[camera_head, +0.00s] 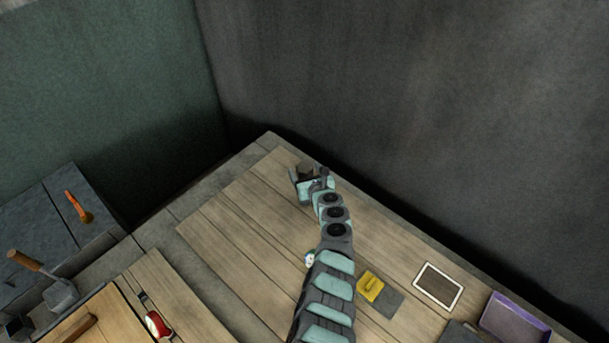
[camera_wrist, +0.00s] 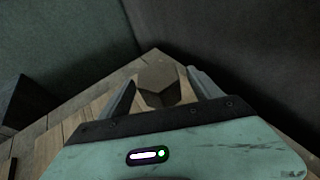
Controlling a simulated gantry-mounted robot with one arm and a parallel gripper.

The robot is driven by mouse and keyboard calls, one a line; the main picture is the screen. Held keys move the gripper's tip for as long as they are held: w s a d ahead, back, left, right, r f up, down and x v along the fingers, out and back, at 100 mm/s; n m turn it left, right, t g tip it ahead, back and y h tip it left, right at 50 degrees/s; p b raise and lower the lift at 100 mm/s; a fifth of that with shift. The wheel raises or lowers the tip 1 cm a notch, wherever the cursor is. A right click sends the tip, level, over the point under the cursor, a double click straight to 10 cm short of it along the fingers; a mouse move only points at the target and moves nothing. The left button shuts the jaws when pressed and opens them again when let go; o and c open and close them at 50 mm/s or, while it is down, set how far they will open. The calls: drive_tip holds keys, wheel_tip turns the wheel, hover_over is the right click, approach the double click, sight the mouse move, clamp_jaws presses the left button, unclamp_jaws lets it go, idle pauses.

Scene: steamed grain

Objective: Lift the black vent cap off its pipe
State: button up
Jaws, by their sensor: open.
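A dark, faceted block, which I take to be the black vent cap (camera_wrist: 158,82), stands between my fingers in the wrist view. My gripper (camera_wrist: 161,74) is open, with one finger on each side of it and a visible gap at both sides. In the head view my gripper (camera_head: 309,174) is at the far corner of the wooden table, and the dark cap (camera_head: 306,168) shows only in part there. No pipe can be made out; anything under the cap is hidden by my gripper.
A yellow block (camera_head: 370,284), a white-framed tablet (camera_head: 438,286) and a purple tray (camera_head: 513,319) lie to the right. A dark wall (camera_head: 430,110) rises close behind the far edge.

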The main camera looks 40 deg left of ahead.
drive_tip(key=shift+w+a+f, duration=0.1)
drive_tip(key=shift+a, duration=0.1)
drive_tip(key=shift+c, duration=0.2)
drive_tip(key=c, duration=1.4)
